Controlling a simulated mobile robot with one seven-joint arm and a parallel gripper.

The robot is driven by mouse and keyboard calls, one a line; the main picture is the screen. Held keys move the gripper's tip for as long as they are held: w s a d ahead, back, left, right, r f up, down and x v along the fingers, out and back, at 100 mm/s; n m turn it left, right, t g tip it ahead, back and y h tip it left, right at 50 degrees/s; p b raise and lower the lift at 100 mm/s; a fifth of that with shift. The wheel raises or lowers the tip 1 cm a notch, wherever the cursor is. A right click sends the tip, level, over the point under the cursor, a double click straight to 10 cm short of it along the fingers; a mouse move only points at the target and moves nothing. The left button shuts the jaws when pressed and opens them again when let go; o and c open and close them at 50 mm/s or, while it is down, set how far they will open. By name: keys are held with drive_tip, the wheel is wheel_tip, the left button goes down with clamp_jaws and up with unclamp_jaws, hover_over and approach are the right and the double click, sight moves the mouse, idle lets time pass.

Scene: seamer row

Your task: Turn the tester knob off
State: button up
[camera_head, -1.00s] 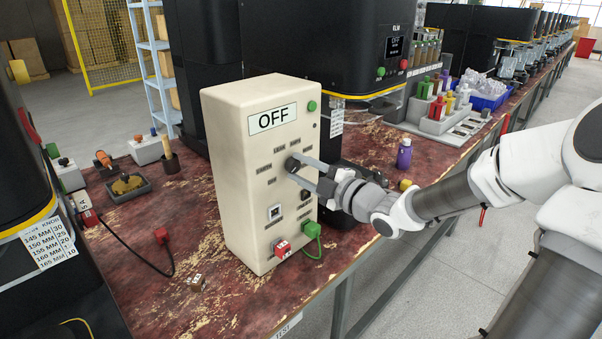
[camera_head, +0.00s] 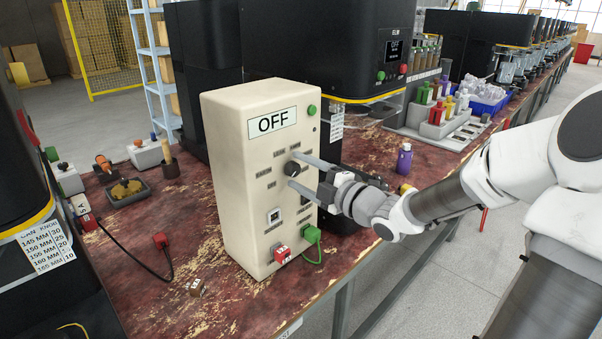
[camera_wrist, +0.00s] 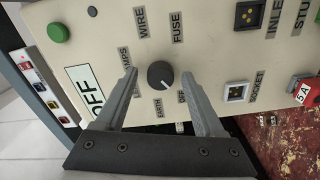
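The tester (camera_head: 236,170) is a cream box standing upright on the worn red bench, with a display reading OFF (camera_head: 272,121). Its black knob (camera_head: 292,168) sits on the front panel and also shows in the wrist view (camera_wrist: 160,74), with labels WIRE, FUSE, EARTH and others around it. The knob's pale pointer line is on its lower side in the wrist view, toward the OFF label. My gripper (camera_head: 304,172) is at the panel with its fingers apart, one on each side of the knob. In the wrist view my gripper (camera_wrist: 163,80) shows clear gaps between both fingers and the knob.
A red plug (camera_head: 281,254) and a green plug (camera_head: 312,235) sit low on the tester. A purple bottle (camera_head: 404,158) stands behind my wrist. A black machine (camera_head: 320,50) stands behind the tester. A small brown block (camera_head: 197,287) lies on the bench in front.

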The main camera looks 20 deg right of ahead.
drive_tip(key=shift+s, duration=0.15)
drive_tip(key=p+v, duration=0.4)
drive_tip(key=v, duration=1.3)
drive_tip(key=shift+d, duration=0.1)
